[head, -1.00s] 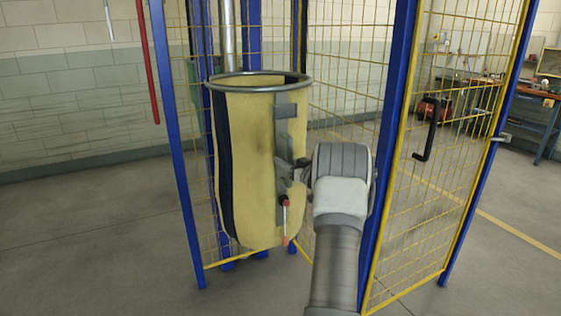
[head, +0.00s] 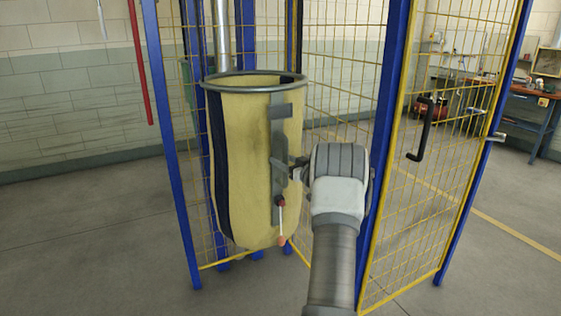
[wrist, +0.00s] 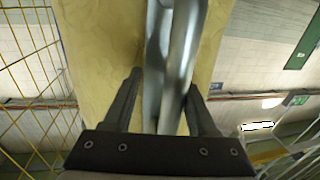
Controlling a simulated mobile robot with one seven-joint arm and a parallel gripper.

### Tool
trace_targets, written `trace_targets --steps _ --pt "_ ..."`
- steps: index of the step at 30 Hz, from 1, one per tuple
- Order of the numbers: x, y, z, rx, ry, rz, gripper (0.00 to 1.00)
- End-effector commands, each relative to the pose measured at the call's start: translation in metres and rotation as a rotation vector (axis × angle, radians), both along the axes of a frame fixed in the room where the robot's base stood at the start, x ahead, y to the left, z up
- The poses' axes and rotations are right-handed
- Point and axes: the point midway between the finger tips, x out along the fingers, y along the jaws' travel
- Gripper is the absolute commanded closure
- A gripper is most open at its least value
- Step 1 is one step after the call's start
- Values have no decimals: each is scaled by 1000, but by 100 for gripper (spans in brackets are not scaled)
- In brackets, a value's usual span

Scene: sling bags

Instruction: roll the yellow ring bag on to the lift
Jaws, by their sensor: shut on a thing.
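The yellow bag (head: 240,160) hangs upright below its round steel ring (head: 255,87), with a dark stripe on its left and a grey strip (head: 280,150) on its right side. A red-and-white part (head: 281,220) hangs low on that strip. My gripper (head: 297,167) is at the bag's right side, shut on the bag at the grey strip. In the wrist view my gripper's two dark fingers (wrist: 165,82) flank a shiny grey bar, with yellow cloth (wrist: 105,45) behind. The lift appears to be the blue-post cage with a silver column (head: 221,40); its platform is hidden.
A blue post (head: 175,150) stands left of the bag and another (head: 390,120) right of my gripper. A yellow mesh door (head: 450,150) with a black handle (head: 420,128) is at right. A workbench (head: 535,105) stands far right. Floor at left is clear.

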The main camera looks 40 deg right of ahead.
Motion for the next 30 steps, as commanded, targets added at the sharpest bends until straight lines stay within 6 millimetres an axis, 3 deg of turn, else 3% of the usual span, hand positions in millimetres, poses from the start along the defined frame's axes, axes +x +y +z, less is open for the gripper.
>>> trace_targets --steps 11,30 --pt "-17 -5 1 -2 2 -13 60" --pt "-152 11 1 -1 1 -5 60"
